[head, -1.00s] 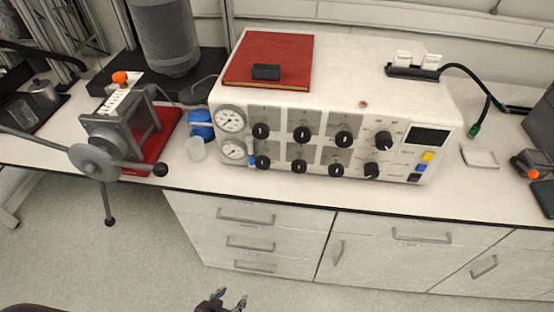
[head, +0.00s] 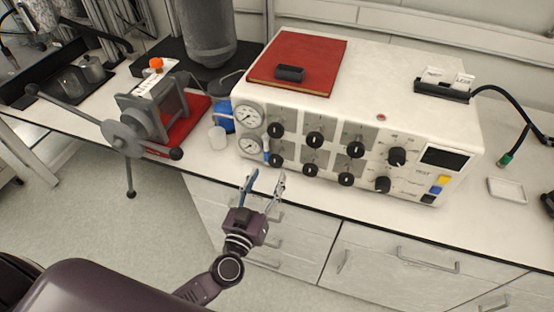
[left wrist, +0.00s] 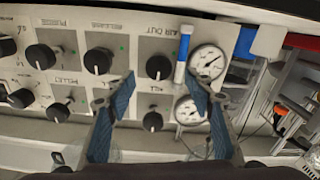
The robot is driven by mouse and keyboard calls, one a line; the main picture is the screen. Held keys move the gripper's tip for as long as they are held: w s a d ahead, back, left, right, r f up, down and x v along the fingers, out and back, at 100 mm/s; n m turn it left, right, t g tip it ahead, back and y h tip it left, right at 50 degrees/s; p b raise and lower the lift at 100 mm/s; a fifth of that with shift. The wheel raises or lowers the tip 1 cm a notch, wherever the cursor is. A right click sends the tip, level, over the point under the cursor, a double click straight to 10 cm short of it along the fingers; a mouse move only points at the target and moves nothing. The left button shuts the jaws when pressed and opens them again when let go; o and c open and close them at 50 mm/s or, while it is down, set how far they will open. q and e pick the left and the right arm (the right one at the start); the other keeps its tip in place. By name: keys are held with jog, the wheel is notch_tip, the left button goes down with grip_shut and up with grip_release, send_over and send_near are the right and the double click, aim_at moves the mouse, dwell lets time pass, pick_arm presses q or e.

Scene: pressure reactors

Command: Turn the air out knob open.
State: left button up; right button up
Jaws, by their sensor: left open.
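The air out knob (head: 276,160) is the black knob at the left end of the panel's lower row, beside the lower gauge. In the left wrist view, which shows the panel upside down, the knob (left wrist: 159,67) sits under its AIR OUT label, with a pale pointer mark running roughly vertically. My left gripper (head: 264,180) is open and empty, in front of and below the knob. In the left wrist view, its blue fingertips (left wrist: 161,84) lie on either side of the knob, apart from it. My right gripper is out of view.
The white control unit (head: 400,75) carries several other black knobs close by. A blue-and-white tube (head: 266,148) stands immediately beside the air out knob.

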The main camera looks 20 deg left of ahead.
aim_at(275, 164)
pick_arm(q)
jog(key=w, duration=0.7)
jog(key=shift+w+d, duration=0.15)
jog(key=shift+d, duration=0.1)
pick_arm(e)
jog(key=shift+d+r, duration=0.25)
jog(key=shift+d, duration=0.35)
pick_arm(q)
jog(key=c, duration=1.2)
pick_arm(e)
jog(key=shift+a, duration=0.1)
